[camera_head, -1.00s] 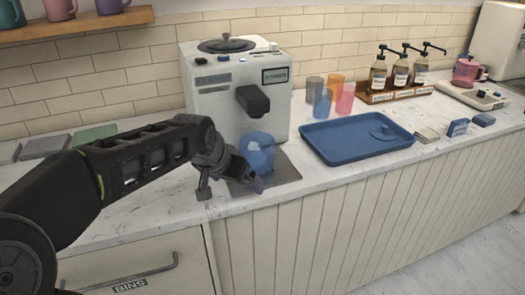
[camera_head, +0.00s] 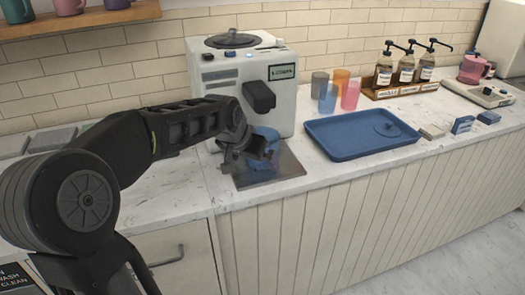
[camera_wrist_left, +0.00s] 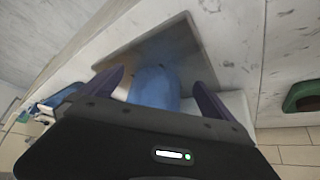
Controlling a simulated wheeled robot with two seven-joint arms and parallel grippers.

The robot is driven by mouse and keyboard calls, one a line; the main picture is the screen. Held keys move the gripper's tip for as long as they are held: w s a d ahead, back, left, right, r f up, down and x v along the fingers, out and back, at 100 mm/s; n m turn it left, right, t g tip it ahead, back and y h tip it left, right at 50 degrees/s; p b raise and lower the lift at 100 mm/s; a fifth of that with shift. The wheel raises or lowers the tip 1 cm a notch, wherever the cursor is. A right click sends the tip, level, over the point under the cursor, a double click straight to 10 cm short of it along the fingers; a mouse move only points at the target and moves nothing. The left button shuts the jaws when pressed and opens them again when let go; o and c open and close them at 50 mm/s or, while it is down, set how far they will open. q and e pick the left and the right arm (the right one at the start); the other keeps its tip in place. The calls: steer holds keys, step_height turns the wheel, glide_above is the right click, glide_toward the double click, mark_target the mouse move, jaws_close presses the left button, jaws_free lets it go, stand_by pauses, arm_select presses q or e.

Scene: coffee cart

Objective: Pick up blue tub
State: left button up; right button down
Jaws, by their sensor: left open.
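The blue tub (camera_head: 268,133) stands on the dark metal plate (camera_head: 283,170) in front of the white coffee machine. My left gripper (camera_head: 262,153) is in front of it and hides much of it. In the left wrist view the translucent blue tub (camera_wrist_left: 155,86) lies between the two purple fingers of my left gripper (camera_wrist_left: 159,77). The fingers are open, one on each side, with a visible gap to the tub. My right gripper is not in view.
The white machine (camera_head: 230,85) with its black spout (camera_head: 259,97) rises behind the tub. A blue tray (camera_head: 350,142) with a lid lies to the right. Several coloured cups (camera_head: 327,98) and a rack of pump bottles (camera_head: 405,68) stand further back.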

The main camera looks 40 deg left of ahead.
arm_select(q)
steer(key=w, duration=0.3)
steer(key=w+a+p, duration=0.1)
steer(key=w, duration=0.1)
steer(key=shift+w+f, duration=0.3)
steer(key=shift+f, duration=0.25)
steer(key=shift+c, duration=0.3)
steer(key=shift+r, duration=0.1)
steer(key=c, duration=1.7)
